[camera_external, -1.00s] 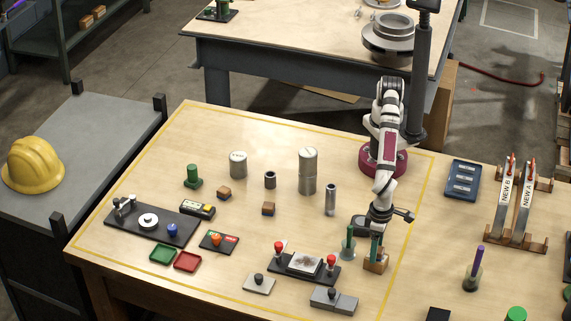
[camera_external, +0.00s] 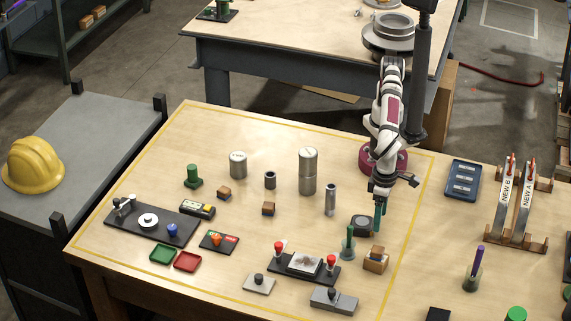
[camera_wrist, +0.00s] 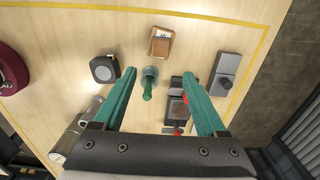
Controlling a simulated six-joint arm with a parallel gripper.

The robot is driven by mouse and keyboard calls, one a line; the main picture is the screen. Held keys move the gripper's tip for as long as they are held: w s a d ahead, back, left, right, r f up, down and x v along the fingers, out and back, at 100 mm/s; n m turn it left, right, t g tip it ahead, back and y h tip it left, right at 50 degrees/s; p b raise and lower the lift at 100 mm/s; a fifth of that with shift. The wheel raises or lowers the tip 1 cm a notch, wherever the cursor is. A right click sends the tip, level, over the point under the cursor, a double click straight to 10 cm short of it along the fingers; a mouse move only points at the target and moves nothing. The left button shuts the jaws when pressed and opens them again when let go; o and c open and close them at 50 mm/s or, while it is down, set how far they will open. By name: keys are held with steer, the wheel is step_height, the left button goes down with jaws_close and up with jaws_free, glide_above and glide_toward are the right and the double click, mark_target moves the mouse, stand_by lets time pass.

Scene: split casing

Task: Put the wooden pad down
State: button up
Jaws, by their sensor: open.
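A small wooden pad (camera_external: 377,250) lies in or on the top of a light wooden box (camera_external: 375,265) right of the middle of the table. In the wrist view the brown pad (camera_wrist: 159,46) shows inside the rim of the box (camera_wrist: 168,32), near the top of the picture. I cannot tell how deep it sits. My gripper (camera_external: 379,217) is above and behind the box in the external view, apart from the pad. In the wrist view its teal fingers (camera_wrist: 160,75) are spread wide with nothing held between them.
A green peg in a clear cup (camera_external: 348,243) stands close left of the box. A black round-faced device (camera_external: 362,225) sits behind it. A fixture with red knobs (camera_external: 304,266) and a grey block (camera_external: 333,299) lie left and front.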

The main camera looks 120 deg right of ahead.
steer(key=w+d+r+n, duration=0.1)
steer(key=d+r, duration=0.3)
steer(key=d, duration=0.7)
steer(key=w+d+r, duration=0.1)
steer(key=d+r, duration=0.2)
steer(key=d, duration=0.7)
steer(key=s+d+f+n+y, duration=0.1)
steer(key=s+d+f+n, duration=0.1)
steer(key=s+d, duration=1.4)
steer(key=shift+f+y, duration=0.4)
